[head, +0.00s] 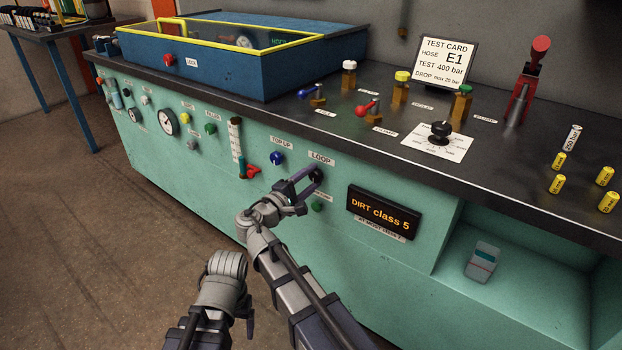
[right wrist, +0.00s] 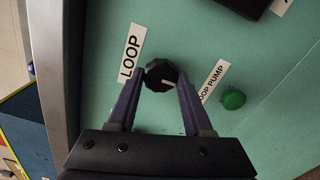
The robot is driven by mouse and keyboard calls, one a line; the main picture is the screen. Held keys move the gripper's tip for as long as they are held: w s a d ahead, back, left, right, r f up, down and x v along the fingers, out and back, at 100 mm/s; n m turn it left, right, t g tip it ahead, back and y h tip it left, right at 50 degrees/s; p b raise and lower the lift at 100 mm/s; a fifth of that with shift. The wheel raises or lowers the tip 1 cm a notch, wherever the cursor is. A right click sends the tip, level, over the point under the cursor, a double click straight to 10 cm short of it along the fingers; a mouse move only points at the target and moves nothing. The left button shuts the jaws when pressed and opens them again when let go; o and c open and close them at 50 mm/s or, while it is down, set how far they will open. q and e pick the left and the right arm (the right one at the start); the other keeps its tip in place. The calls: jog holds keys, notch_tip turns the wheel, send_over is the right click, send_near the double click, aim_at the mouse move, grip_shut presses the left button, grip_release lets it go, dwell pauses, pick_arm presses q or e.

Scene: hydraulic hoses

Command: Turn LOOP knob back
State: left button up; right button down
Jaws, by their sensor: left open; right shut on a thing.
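The LOOP knob (head: 317,174) is a black round knob on the green front panel, below its LOOP label (head: 321,158). In the right wrist view the knob (right wrist: 161,74) sits between the purple fingertips, its pale pointer line aimed to the right and slightly down. My right gripper (head: 308,179) is shut on it, with a finger on each side. My left gripper (head: 240,296) is low in front of the bench, open and away from the panel; its fingers are hard to make out.
The blue TOP UP knob (head: 277,158) is left of LOOP. A green LOOP PUMP button (head: 317,206) sits just below it, also in the right wrist view (right wrist: 233,99). A display (head: 383,213) reads DIRT class 5. A red-handled valve (head: 250,172) is further left.

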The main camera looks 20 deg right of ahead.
dwell(0.3)
jog(key=shift+c, duration=1.5)
grip_release()
